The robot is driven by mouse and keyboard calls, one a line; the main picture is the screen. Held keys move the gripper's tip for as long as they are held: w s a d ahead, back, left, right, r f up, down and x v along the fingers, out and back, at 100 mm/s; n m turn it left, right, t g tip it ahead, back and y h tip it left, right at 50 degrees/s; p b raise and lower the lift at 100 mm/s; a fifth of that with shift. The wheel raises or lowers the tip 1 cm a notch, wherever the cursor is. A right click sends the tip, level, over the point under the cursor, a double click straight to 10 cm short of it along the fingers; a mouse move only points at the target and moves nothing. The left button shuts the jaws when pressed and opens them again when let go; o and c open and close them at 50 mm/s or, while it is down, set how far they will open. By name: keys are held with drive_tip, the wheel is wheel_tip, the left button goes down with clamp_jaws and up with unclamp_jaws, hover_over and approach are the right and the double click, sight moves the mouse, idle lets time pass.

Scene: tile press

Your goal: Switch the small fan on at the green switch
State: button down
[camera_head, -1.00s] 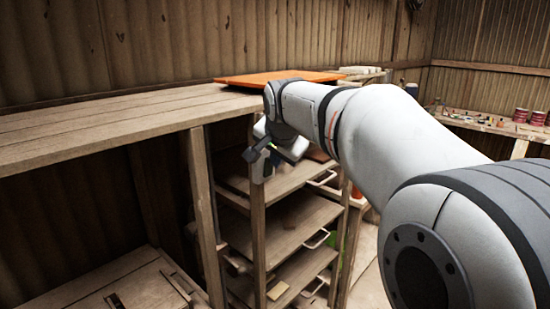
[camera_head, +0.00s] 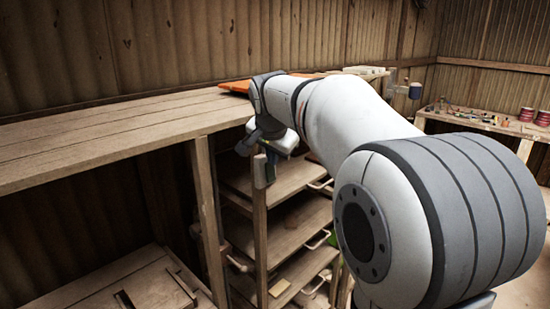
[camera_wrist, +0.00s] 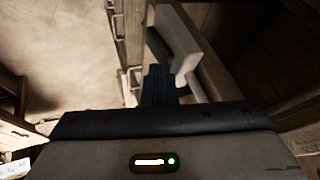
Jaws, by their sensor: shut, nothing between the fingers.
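A pale grey box (camera_head: 263,172) is fixed to the front of a wooden shelf post. In the wrist view the box (camera_wrist: 183,42) shows close up, with a dark greenish part on its left side; I take this for the green switch (camera_wrist: 157,46), but its setting cannot be read. I cannot make out the small fan for certain.
A long wooden bench top (camera_head: 110,125) runs along the left, with an orange board (camera_head: 235,86) on it under my arm. Shelves with pale handles (camera_head: 300,225) stand behind the post. A further bench (camera_head: 485,122) at the right holds red tins.

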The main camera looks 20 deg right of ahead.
drive_tip(key=s+d+b+v, duration=0.1)
drive_tip(key=d+v, duration=0.1)
drive_tip(key=v, duration=0.9)
drive_tip(key=shift+s+a+r+b, duration=0.2)
drive_tip(key=shift+s+b, duration=0.1)
drive_tip(key=shift+b, duration=0.1)
drive_tip(key=s+a+f+n+g+y, duration=0.1)
drive_tip(key=s+f+n, duration=0.4)
drive_tip(key=s+f, duration=0.6)
drive_tip(key=s+a+f+n+g+y, duration=0.1)
drive_tip(key=s+f+n, duration=0.4)
drive_tip(key=s+f, duration=0.7)
wheel_tip(320, 180, down, 6)
drive_tip(key=shift+a+r+g, duration=0.2)
drive_tip(key=shift+a+g, duration=0.35)
drive_tip(key=shift+g, duration=0.05)
